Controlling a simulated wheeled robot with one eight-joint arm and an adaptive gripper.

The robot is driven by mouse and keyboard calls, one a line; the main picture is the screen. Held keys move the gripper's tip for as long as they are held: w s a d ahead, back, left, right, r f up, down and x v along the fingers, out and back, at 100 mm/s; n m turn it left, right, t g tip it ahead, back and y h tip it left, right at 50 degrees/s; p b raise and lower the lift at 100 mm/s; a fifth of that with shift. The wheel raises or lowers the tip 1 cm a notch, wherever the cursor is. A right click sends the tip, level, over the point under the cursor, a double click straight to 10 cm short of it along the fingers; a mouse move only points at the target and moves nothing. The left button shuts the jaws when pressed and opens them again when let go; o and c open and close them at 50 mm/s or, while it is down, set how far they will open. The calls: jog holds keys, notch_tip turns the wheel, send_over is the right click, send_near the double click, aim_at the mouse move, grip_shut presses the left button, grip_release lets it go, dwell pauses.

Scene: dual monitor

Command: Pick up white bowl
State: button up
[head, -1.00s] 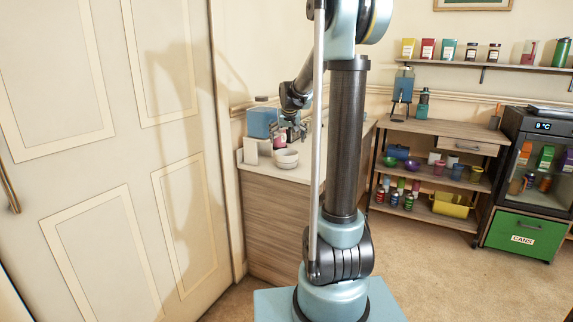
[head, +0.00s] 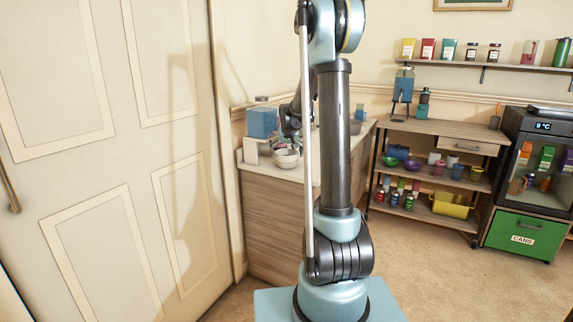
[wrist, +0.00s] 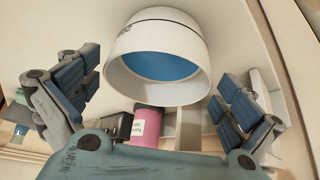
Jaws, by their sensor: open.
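The white bowl (head: 287,159) stands on the counter near its front left end in the head view. In the wrist view, a round white vessel with a blue inside (wrist: 157,27), which looks like this bowl, sits between and beyond my fingers. My gripper (wrist: 160,82) is open, with one blue-padded finger on each side of the vessel. I see no clear contact, and the gap to it is hard to judge. In the head view my gripper is small and partly hidden by my arm, above and close to the bowl.
A pink can (wrist: 146,124) is close to the bowl. A blue box-like item (head: 262,122) stands behind it on the counter (head: 300,178). A door (head: 110,160) is at the left. A shelf unit (head: 440,160) with bowls and cups stands at the right, with open floor before it.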

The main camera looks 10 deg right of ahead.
jog(key=shift+x, duration=1.3)
jog(key=shift+d+r, duration=0.1)
jog(key=c, duration=1.2)
